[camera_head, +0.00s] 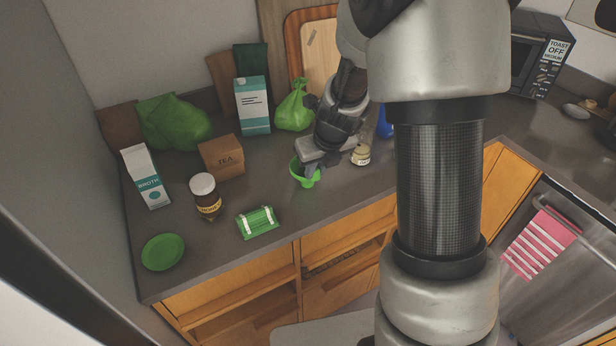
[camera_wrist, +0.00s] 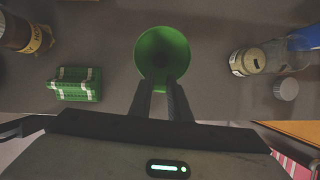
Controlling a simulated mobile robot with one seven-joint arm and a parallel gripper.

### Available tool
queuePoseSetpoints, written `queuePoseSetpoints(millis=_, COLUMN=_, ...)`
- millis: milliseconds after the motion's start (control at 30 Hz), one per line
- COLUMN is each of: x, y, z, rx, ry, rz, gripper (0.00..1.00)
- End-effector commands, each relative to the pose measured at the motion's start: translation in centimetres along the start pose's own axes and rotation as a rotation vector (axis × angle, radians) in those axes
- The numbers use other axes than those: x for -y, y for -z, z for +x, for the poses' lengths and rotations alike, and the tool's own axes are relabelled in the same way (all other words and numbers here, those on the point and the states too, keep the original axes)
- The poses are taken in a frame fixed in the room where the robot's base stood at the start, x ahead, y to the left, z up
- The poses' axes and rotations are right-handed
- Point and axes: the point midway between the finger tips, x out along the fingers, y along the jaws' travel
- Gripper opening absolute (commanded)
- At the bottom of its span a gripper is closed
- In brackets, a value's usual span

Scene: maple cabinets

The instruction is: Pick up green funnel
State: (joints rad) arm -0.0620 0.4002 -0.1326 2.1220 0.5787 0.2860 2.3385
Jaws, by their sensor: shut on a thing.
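The green funnel (camera_head: 304,174) is at the middle of the dark counter in the head view, with its wide mouth facing up. In the wrist view, the funnel (camera_wrist: 162,52) shows as a round green bowl at the top centre. My gripper (camera_head: 310,168) reaches down to it from above and behind. In the wrist view, my gripper's two dark fingers (camera_wrist: 166,88) are close together at the funnel's near rim, shut on it. I cannot tell whether the funnel's bottom touches the counter.
Right of the funnel is a small jar (camera_head: 361,155). To its left are a green striped box (camera_head: 258,222), a honey jar (camera_head: 206,197), a tea box (camera_head: 221,157), a broth carton (camera_head: 146,177) and a green plate (camera_head: 163,252). A green bag (camera_head: 294,108) stands behind. The counter in front is clear.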

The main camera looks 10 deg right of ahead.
Motion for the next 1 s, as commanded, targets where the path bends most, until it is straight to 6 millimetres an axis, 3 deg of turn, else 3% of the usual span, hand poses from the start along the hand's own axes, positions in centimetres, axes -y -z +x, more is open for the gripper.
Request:
queuePoseSetpoints(millis=267, x=0.0, y=-0.2, z=-0.5, rx=0.001, ry=0.000, rz=-0.001, gripper=0.00)
queuePoseSetpoints(millis=700, x=0.0, y=-3.3, z=-7.8, rx=0.003, ry=0.000, rz=-0.002, gripper=0.00)
queuePoseSetpoints(millis=1000, x=0.0, y=-3.9, z=-9.3, rx=0.000, ry=0.000, rz=0.001, gripper=0.00)
